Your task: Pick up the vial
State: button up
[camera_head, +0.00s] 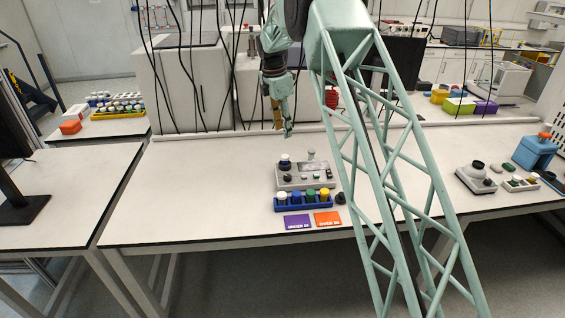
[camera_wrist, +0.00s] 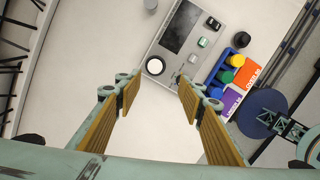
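A vial with a white cap (camera_head: 285,159) stands on the left part of a grey instrument (camera_head: 318,175). In the wrist view this white cap with a dark ring (camera_wrist: 155,66) shows just beyond the fingertips, between them. Several more vials with white, blue, green and yellow caps (camera_head: 310,195) stand in a blue rack (camera_head: 303,208) in front of the instrument. My gripper (camera_wrist: 157,90) is open and empty, its two tan-padded fingers wide apart. In the head view my gripper (camera_head: 287,131) hangs above the table, behind the instrument, pointing down.
A purple card (camera_head: 298,222) and an orange card (camera_head: 328,218) lie in front of the rack. A small black object (camera_head: 340,198) sits at the rack's right. Another balance-like device (camera_head: 476,177) and a blue box (camera_head: 535,152) stand far right. The table's left side is clear.

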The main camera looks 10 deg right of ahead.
aim_at(285, 156)
jog(key=shift+w+a+f+n, duration=0.2)
jog(key=shift+w+f, duration=0.2)
jog(key=shift+f, duration=0.25)
jog(key=shift+w+a+f+n, duration=0.2)
jog(key=shift+w+f, duration=0.2)
jog(key=shift+f, duration=0.25)
jog(key=shift+f, duration=0.1)
jog(key=shift+w+d+f, duration=0.1)
jog(key=shift+d+f, duration=0.1)
jog(key=shift+f, duration=1.2)
jog(key=shift+w+d+f, duration=0.1)
jog(key=shift+d+f, duration=0.15)
jog(key=shift+f, duration=1.15)
jog(key=shift+d+f, duration=0.2)
jog(key=shift+f, duration=1.2)
jog(key=shift+w+d+f, duration=0.1)
jog(key=shift+d+f, duration=0.15)
jog(key=shift+f, duration=1)
jog(key=shift+d+f, duration=0.25)
jog(key=shift+f, duration=1)
jog(key=shift+c, duration=0.5)
jog(key=c, duration=0.8)
